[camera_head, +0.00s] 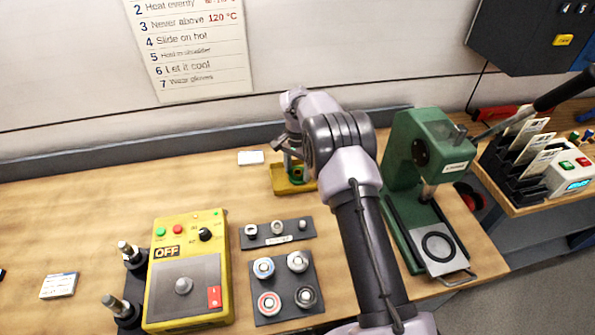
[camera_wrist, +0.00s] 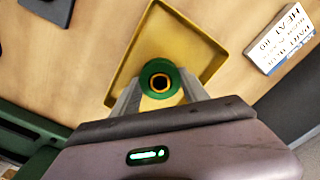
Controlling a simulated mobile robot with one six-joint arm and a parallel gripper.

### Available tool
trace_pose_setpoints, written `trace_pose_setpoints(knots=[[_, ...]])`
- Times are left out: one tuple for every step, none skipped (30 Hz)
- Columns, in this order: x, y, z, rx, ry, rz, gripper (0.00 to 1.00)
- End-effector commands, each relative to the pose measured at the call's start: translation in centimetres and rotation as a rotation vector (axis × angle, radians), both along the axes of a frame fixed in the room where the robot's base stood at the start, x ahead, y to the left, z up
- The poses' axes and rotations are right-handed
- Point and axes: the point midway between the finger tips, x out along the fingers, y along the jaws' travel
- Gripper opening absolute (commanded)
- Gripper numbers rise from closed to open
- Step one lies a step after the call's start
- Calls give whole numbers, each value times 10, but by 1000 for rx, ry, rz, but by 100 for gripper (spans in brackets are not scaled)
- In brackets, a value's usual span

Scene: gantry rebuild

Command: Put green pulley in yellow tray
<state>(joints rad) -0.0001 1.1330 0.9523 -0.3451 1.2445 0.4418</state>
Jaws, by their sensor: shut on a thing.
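The green pulley (camera_wrist: 150,71), a round piece with a yellowish ring around its dark central hole, is between the fingers of my gripper (camera_wrist: 160,88) in the wrist view. My gripper is shut on it. The yellow tray (camera_wrist: 199,35) lies behind the pulley in that view, and the pulley overlaps its middle. I cannot tell whether the pulley touches the tray floor. In the head view the yellow tray (camera_head: 283,187) sits at the back of the bench, with the green pulley (camera_head: 297,172) over it, partly hidden by my arm.
A green press (camera_head: 416,150) stands right of my arm. A yellow heater box (camera_head: 188,268) is at the front left. A dark plate with several round parts (camera_head: 284,284) lies near the front edge. A white card (camera_head: 250,157) lies left of the tray. The bench's left side is mostly clear.

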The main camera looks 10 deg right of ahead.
Motion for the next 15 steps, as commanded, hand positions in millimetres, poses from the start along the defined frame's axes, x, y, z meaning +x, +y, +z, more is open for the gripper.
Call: trace_pose_setpoints(knots=[[1,0,2,0,-3,0,5],[1,0,2,0,-3,0,5],[1,0,2,0,-3,0,5],[1,0,2,0,-3,0,5],[1,0,2,0,-3,0,5],[1,0,1,0,-3,0,5],[1,0,0,1,-2,0,5],[1,0,-1,1,-2,0,5],[0,0,-3,1,-2,0,5],[0,0,-2,1,-2,0,58],[0,0,-1,1,-2,0,64],[0,0,-1,1,-2,0,72],[0,0,-1,1,-2,0,74],[0,0,-1,1,-2,0,74],[0,0,-1,1,-2,0,74]])
